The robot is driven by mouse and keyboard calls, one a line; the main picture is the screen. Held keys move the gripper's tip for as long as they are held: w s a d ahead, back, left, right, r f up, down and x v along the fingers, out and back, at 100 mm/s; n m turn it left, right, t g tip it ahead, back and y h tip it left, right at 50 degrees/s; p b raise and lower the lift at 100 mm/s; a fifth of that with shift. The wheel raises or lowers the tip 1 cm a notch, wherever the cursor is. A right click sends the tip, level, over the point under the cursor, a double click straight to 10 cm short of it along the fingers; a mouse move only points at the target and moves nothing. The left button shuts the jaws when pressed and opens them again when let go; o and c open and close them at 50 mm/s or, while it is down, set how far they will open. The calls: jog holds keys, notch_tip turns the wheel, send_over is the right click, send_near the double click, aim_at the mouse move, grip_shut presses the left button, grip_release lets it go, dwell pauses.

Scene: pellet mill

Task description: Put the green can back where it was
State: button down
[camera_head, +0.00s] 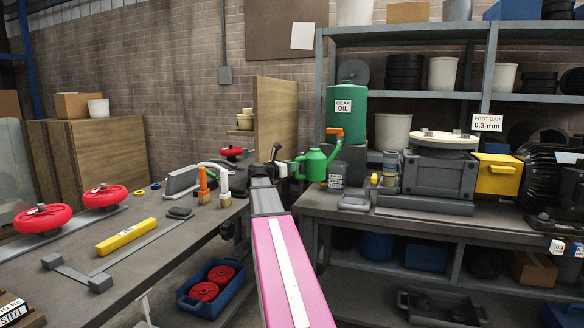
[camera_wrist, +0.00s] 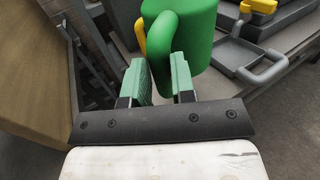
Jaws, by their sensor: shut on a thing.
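The green can (camera_head: 315,164), with a thin spout pointing right, is at the left end of the right workbench (camera_head: 440,222). In the wrist view the can (camera_wrist: 200,30) fills the top middle, and its looped handle (camera_wrist: 160,48) is between the pale green finger pads. My gripper (camera_wrist: 161,80) is shut on the handle. In the head view my gripper (camera_head: 291,169) reaches the can from the left. I cannot tell whether the can's base touches anything. The green GEAR OIL drum (camera_head: 346,113) with an orange tap (camera_head: 335,131) stands behind the can.
A small grey container (camera_head: 337,177) is close right of the can, with a grey tray (camera_head: 355,202) in front. A grey machine (camera_head: 438,177) stands further right. The left bench (camera_head: 150,260) holds red handwheels (camera_head: 104,195), a yellow bar (camera_head: 126,236) and brushes (camera_head: 224,190).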

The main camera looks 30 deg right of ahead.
notch_tip(320, 180, down, 7)
dwell(0.8)
jog(key=shift+f, duration=0.15)
dwell(0.6)
jog(key=shift+f, duration=0.4)
dwell(0.4)
jog(key=shift+f, duration=1.35)
dwell(0.6)
